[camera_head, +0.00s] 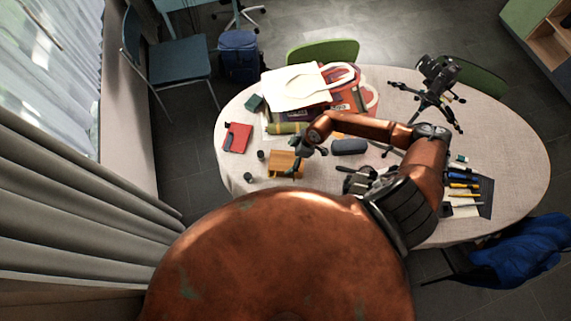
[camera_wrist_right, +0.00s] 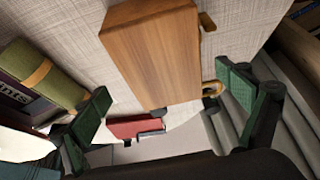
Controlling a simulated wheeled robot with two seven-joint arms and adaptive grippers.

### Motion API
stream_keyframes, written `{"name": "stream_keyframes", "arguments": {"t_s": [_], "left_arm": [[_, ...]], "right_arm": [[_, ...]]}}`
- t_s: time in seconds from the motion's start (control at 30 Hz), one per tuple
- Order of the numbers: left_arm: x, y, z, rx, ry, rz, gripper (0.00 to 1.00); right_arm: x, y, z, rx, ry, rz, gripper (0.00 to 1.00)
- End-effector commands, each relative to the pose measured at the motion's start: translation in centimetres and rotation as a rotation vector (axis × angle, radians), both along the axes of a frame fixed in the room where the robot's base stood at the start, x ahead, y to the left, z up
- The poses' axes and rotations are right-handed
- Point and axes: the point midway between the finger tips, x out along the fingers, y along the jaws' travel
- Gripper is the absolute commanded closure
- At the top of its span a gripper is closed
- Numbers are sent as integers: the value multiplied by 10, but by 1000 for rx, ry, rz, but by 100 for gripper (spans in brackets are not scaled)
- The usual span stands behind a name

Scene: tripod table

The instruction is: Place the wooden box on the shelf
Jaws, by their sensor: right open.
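The wooden box (camera_head: 283,161) lies on the left part of the oval table, near its front edge. In the right wrist view the box (camera_wrist_right: 155,50) fills the upper middle, with a brass-coloured clasp or ring at its side. My right gripper (camera_head: 303,158) is at the box's right side in the head view and partly covers it. In the right wrist view its green-padded fingers (camera_wrist_right: 170,105) are spread wide, with nothing held between them. Any contact with the box is unclear. A wooden shelf unit (camera_head: 548,40) stands at the far upper right. My left gripper does not show.
The table (camera_head: 515,165) also holds a red notebook (camera_head: 237,138), a white tote bag (camera_head: 297,87), a dark case (camera_head: 349,146), a camera on a tripod (camera_head: 437,75) and several pens. Chairs surround it. A blue backpack (camera_head: 238,55) stands behind.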

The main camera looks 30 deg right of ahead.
Motion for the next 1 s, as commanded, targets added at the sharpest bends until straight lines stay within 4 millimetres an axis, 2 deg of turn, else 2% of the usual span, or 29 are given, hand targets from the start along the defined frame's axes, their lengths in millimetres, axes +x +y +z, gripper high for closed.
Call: {"name": "stream_keyframes", "arguments": {"t_s": [0.2, 0.33, 0.5, 0.77, 1.0], "left_arm": [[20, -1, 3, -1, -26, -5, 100], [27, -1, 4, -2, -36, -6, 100], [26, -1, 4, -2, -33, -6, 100], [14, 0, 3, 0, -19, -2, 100], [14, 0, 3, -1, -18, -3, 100]], "right_arm": [[5, 12, -28, 1, 2, 0, 7], [6, 13, -33, 1, 2, 1, 7], [6, 14, -33, 1, 1, 2, 7], [6, 14, -33, 1, 1, 2, 24], [6, 14, -33, 1, 1, 2, 41]]}}
